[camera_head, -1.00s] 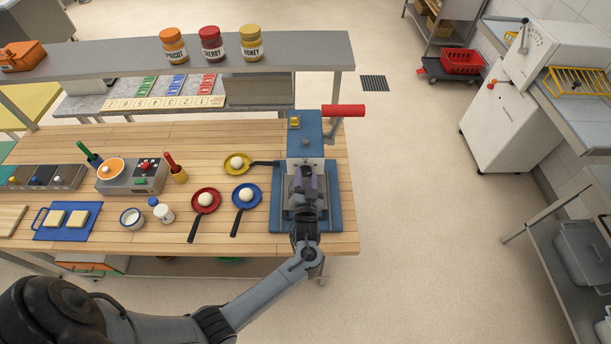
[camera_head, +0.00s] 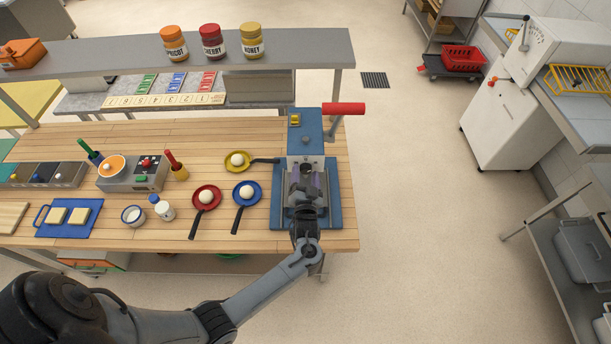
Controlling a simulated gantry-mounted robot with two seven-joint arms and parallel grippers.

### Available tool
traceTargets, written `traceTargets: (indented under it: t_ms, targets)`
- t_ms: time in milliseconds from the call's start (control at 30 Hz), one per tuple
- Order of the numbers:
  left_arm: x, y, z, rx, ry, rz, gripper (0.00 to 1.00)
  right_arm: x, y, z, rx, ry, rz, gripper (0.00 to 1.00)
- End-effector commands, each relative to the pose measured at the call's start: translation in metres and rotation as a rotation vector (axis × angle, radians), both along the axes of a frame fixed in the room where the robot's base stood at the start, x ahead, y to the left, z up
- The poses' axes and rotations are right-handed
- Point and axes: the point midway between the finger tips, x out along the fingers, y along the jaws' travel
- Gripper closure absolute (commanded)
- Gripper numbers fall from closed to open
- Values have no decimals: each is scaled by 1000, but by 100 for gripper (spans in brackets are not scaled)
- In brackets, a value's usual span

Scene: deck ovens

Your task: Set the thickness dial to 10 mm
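A blue and grey machine with a red crank handle (camera_head: 344,109) stands at the right end of the wooden table. A small yellow piece (camera_head: 295,119) sits on the blue top of its housing (camera_head: 304,139). I cannot make out a marked thickness dial or its reading at this size. My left gripper (camera_head: 308,181) reaches in from below, over the machine's lower front. Its fingers look apart, with nothing clearly held between them. The gripper and wrist hide part of the machine's front and blue base (camera_head: 332,212). My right gripper is not in view.
Yellow (camera_head: 228,168), red (camera_head: 213,190) and blue (camera_head: 254,184) pans with white balls lie left of the machine. A control box (camera_head: 128,178) stands further left. A shelf (camera_head: 120,58) with jars runs behind. A white machine (camera_head: 495,120) stands across the floor.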

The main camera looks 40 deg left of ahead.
Motion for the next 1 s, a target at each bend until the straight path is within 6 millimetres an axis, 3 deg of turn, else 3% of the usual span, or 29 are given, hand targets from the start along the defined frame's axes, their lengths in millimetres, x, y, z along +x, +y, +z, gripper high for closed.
traceTargets:
  t_ms: [367,800,1000]
  targets:
    - [-7,-7,0,0,-1,-1,33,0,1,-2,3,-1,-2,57]
    - [-61,-53,-1,-2,-2,0,33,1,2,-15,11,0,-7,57]
    - [-77,-67,-1,-1,-1,0,33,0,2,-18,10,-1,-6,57]
